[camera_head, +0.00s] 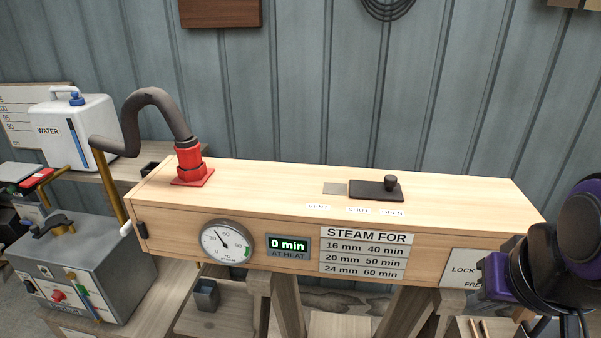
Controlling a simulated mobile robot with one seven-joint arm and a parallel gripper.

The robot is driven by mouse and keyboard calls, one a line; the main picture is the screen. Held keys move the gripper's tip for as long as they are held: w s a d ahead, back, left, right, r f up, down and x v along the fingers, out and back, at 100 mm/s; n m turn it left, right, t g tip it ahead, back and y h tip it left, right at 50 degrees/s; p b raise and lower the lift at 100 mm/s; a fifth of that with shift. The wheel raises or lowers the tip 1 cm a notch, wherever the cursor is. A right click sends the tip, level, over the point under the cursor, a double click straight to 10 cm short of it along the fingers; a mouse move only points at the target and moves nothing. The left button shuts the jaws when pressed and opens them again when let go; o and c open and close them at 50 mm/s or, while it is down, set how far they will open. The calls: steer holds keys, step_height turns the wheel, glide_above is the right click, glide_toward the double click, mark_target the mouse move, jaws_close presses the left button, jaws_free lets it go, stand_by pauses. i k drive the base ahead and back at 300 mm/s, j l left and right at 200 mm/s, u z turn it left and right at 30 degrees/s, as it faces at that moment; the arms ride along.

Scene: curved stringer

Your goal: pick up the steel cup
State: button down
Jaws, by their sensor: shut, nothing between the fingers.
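No thing that I can clearly make out as a steel cup is in view. Dark purple and black rounded links of my arm show at the right edge, in front of the box's right end. The fingers of my gripper cannot be made out.
A long wooden steam box (290,190) on trestle legs spans the middle. A red fitting (190,165) with a grey hose rises from its left end. A grey boiler (75,270) and white water canister (75,130) stand left. A dark slider (375,191) lies on top.

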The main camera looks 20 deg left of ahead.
mark_target(205, 292)
steer(key=u, duration=1.35)
steer(key=i+j+u, duration=0.1)
steer(key=i+j+z, duration=0.5)
steer(key=j, duration=0.25)
steer(key=k, duration=0.1)
